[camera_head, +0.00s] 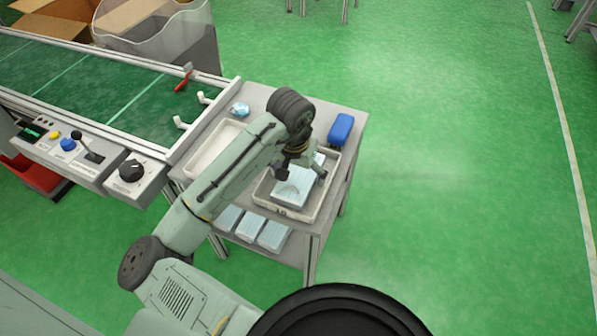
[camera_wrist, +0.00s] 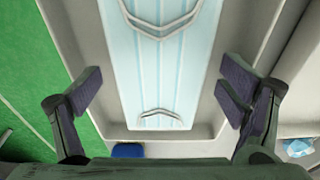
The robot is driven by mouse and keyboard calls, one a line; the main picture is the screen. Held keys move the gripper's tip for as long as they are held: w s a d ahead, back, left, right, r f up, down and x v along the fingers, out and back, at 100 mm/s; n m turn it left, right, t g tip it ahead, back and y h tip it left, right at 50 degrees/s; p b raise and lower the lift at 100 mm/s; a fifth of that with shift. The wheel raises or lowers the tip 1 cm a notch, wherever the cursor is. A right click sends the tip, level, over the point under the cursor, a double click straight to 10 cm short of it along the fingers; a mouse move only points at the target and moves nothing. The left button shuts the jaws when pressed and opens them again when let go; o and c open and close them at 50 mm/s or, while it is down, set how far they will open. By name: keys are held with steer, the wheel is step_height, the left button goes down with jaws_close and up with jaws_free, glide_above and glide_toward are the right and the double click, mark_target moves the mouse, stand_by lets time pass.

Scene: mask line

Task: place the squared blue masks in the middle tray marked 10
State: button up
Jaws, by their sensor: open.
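Light blue pleated squared masks (camera_head: 293,190) lie in a pale tray (camera_head: 300,214) on the table's right part. Small dark marking shows on the tray's front wall, too small to read surely. My gripper (camera_head: 301,172) is above this tray, and the arm hides part of it. In the wrist view my gripper (camera_wrist: 162,92) is open and empty, with one finger on each side of the masks (camera_wrist: 160,80). The masks lie lengthwise between the fingers, inside the tray (camera_wrist: 206,112). I cannot tell how many are stacked.
A second pale tray (camera_head: 205,153) stands left, partly behind my arm. A blue case (camera_head: 341,129) lies at the table's right edge. A crumpled light blue mask (camera_head: 239,109) lies at the back. Several mask stacks (camera_head: 272,236) sit on the lower shelf. A green conveyor (camera_head: 110,80) adjoins at left.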

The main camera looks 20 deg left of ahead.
mark_target(296, 181)
step_height(296, 181, up, 12)
steer(key=s, duration=0.1)
steer(key=shift+s+r, duration=0.15)
steer(key=shift+s, duration=0.25)
